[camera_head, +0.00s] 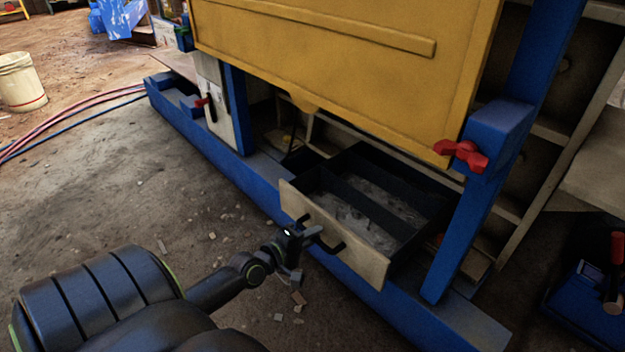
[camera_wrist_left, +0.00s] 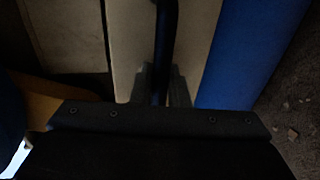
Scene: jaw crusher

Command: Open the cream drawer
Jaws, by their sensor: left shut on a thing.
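The cream drawer (camera_head: 355,255) stands pulled out of the machine in the head view. Its dark inside shows, with a divider and grey debris. A black bar handle (camera_head: 325,238) is on its cream front. My left gripper (camera_head: 300,238) is shut on the handle, near its left end. In the left wrist view the dark handle bar (camera_wrist_left: 166,45) runs between the two fingers (camera_wrist_left: 163,88), in front of the cream drawer front (camera_wrist_left: 130,40). My right gripper is in neither view.
A blue frame beam (camera_head: 235,175) runs along the floor below the drawer. A yellow panel (camera_head: 345,55) hangs above it, with a red knob (camera_head: 462,155) at its right. A white bucket (camera_head: 21,82) and hoses (camera_head: 70,122) lie at left. The floor in front is clear apart from small chips.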

